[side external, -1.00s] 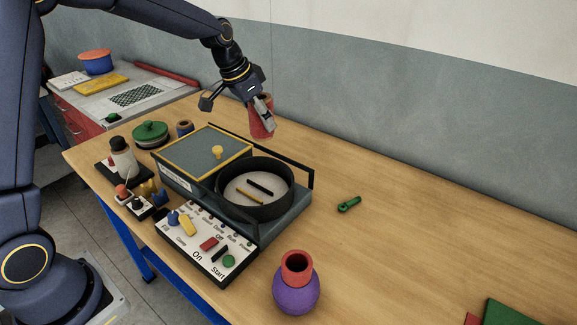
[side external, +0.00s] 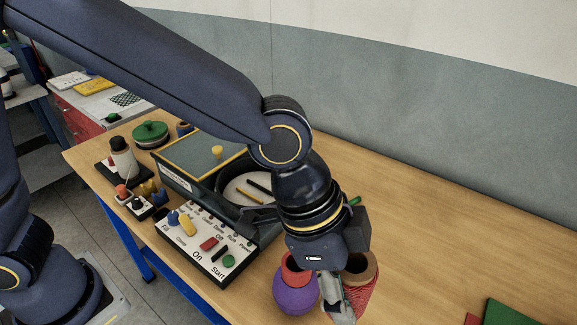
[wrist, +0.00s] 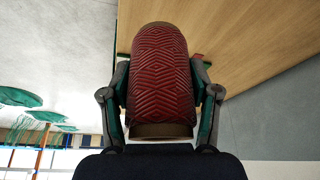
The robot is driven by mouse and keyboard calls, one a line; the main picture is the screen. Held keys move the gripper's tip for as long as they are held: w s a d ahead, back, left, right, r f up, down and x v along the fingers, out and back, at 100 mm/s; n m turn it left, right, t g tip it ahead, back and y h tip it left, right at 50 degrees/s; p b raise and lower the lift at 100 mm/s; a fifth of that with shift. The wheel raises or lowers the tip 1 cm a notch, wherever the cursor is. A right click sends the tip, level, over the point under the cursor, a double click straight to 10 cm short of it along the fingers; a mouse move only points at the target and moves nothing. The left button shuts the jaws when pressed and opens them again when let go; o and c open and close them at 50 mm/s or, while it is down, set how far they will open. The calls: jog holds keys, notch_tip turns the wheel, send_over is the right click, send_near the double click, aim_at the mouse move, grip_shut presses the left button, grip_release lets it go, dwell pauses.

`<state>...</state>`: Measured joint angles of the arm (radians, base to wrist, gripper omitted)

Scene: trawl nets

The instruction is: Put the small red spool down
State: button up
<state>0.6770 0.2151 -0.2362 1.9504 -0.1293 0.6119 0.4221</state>
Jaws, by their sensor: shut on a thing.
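The small red spool (side external: 361,290) has patterned red thread on a brown core. My gripper (side external: 343,300) is shut on it, beside the purple pot near the front of the table. In the side view it looks roughly upright, slightly tilted, its lower end close to the picture's bottom edge. I cannot tell whether it touches the table. In the wrist view the spool (wrist: 160,75) fills the space between the two fingers, one on each side of it.
A round purple pot (side external: 295,296) with a red neck stands just left of the spool, partly hidden by my wrist. The control panel (side external: 205,262) and machine lie farther left. Green and red blocks (side external: 512,318) are at lower right. The wooden table (side external: 450,240) is clear between.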

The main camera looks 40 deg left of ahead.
jog(key=w+d+f, duration=0.3)
jog(key=f, duration=0.2)
jog(key=w+d+f, duration=0.3)
jog(key=f, duration=0.1)
jog(key=w+d+f, duration=0.3)
jog(key=w+f, duration=0.1)
jog(key=f, duration=0.1)
jog(key=shift+d+f, duration=0.15)
jog(key=shift+f, duration=0.15)
jog(key=shift+w+d+f, duration=0.1)
jog(key=shift+f, duration=0.75)
jog(key=shift+w+d+f, duration=0.1)
jog(key=shift+f, duration=0.7)
jog(key=shift+a+f, duration=0.1)
jog(key=shift+f, duration=0.05)
jog(key=o, duration=1.2)
jog(key=shift+o, duration=0.2)
